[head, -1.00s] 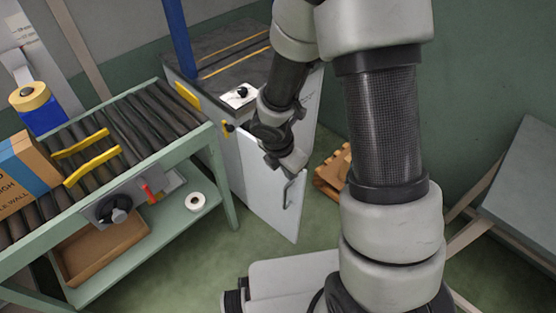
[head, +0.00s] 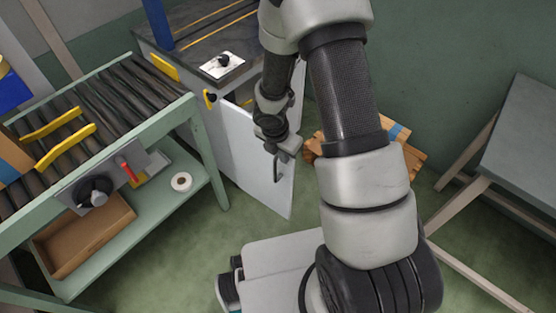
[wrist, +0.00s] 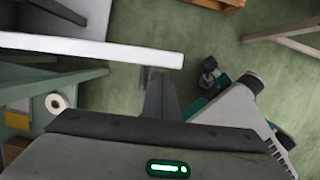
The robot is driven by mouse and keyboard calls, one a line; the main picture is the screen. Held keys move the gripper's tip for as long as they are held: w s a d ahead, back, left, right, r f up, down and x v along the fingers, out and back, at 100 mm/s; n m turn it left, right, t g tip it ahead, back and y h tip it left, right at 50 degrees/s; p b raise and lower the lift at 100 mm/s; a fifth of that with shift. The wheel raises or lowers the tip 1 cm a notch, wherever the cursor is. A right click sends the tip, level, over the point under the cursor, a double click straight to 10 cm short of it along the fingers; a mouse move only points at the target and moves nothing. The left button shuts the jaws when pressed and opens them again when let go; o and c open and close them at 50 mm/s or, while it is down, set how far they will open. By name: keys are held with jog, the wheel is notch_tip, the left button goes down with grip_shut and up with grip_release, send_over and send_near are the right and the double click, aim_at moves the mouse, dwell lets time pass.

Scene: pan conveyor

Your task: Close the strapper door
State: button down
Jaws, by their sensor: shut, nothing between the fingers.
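The strapper (head: 205,130) is a white cabinet with a dark top. Its white door (head: 250,160) stands ajar, swung out toward the floor, with a dark gap above its top edge.
The green roller conveyor (head: 205,160) stands at the left, with a tape roll (head: 181,181) and a cardboard tray (head: 85,235) on its lower shelf. A wooden pallet (head: 400,150) lies behind my arm. A grey table (head: 525,140) is at the right.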

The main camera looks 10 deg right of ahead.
jog(key=shift+w+d, duration=0.3)
jog(key=shift+d, duration=0.1)
